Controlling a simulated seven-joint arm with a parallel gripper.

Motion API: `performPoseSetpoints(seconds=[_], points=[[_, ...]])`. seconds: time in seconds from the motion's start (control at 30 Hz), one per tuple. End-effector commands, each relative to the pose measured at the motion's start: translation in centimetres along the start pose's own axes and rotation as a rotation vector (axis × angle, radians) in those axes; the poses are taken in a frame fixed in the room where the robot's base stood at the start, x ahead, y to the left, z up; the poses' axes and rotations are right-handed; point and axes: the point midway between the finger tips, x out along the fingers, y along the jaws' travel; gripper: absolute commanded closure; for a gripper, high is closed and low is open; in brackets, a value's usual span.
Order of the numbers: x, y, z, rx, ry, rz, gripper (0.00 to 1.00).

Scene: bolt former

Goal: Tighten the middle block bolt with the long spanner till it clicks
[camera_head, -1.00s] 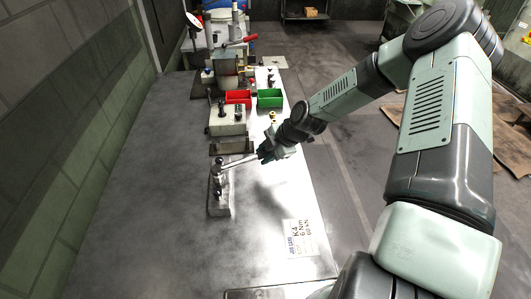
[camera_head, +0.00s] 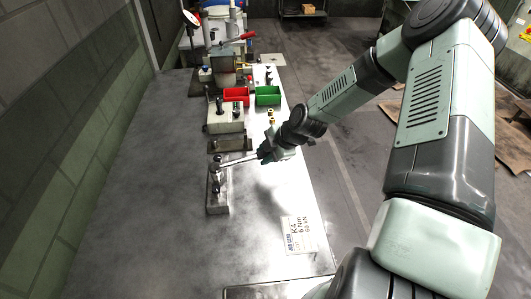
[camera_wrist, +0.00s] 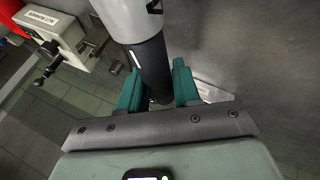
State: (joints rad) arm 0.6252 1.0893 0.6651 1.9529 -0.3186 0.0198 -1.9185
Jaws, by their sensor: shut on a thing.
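The long spanner (camera_head: 240,160) has a grey shaft and a dark handle. My gripper (camera_head: 268,153) is shut on its handle, right of the block. The handle also fills the space between the teal fingers in the wrist view (camera_wrist: 154,68). The spanner reaches left to the far part of the small grey block (camera_head: 218,205), its head at or over a bolt there. Dark bolts stand in a row along the block; the near bolt (camera_head: 218,190) is clear of the spanner. Which bolt the head is on, and how well it is seated, is too small to tell.
The bolt former (camera_head: 225,65) stands at the table's far end. A red bin (camera_head: 236,94) and a green bin (camera_head: 268,95) sit before it. A printed card (camera_head: 298,236) reading K4, 6 Nm lies near the right edge. The table's (camera_head: 140,190) left part is clear.

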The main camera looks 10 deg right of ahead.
Motion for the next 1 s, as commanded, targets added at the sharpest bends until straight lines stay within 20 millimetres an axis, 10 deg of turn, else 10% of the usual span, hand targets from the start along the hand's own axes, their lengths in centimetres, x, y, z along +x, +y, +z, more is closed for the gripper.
performPoseSetpoints(seconds=[1.0], points=[[-0.7,-2.1,-0.3,0.1,-0.048,0.019,1.0]])
